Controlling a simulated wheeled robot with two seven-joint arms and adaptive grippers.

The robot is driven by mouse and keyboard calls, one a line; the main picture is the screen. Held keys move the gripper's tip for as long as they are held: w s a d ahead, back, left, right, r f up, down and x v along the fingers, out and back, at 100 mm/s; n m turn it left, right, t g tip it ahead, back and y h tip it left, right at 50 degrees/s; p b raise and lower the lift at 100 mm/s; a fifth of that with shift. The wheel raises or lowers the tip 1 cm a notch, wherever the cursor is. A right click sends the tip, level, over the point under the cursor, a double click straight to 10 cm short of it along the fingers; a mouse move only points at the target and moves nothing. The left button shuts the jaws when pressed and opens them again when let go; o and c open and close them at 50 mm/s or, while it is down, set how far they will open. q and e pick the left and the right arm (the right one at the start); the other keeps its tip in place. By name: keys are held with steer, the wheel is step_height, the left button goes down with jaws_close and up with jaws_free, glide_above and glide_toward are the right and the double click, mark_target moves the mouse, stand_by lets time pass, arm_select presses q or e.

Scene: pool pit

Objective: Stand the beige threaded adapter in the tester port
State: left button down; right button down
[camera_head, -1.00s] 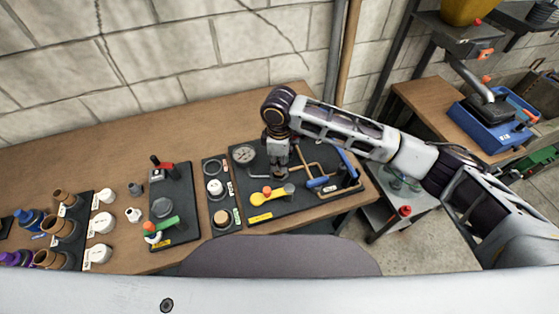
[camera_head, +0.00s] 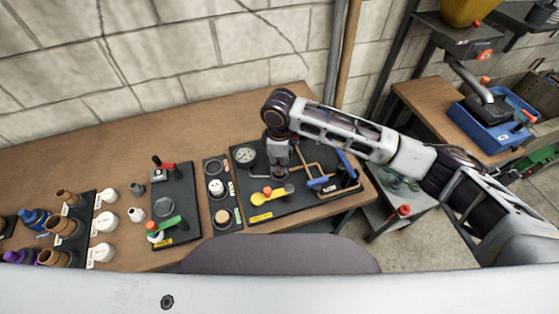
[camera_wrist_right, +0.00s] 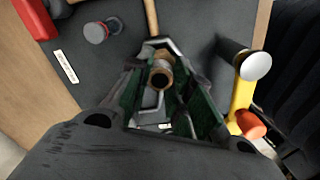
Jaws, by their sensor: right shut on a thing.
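The beige threaded adapter (camera_wrist_right: 160,76) shows in the right wrist view as a small brownish ring-shaped piece between the fingertips. My right gripper (camera_head: 279,170) is shut on it, over the black tester board (camera_head: 300,203). The green-lined fingers (camera_wrist_right: 160,92) hide part of the adapter. The tester port is hidden under the gripper and the adapter, so I cannot tell whether the adapter touches it. My left gripper is not in view.
The board carries a round gauge (camera_head: 245,154), a yellow lever (camera_head: 272,196), copper pipes and a blue-handled valve (camera_head: 319,183). The wooden bench (camera_head: 120,150) is bare behind.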

steer(key=shift+p, duration=0.65)
stand_by(1.1)
steer(key=shift+f, duration=1)
stand_by(0.9)
steer(key=shift+f+p, duration=0.1)
steer(key=shift+p, duration=0.4)
stand_by(0.6)
steer(key=c, duration=1.2)
jaws_free()
steer(key=shift+o, duration=0.2)
steer(key=o, duration=0.4)
steer(key=shift+c, duration=0.2)
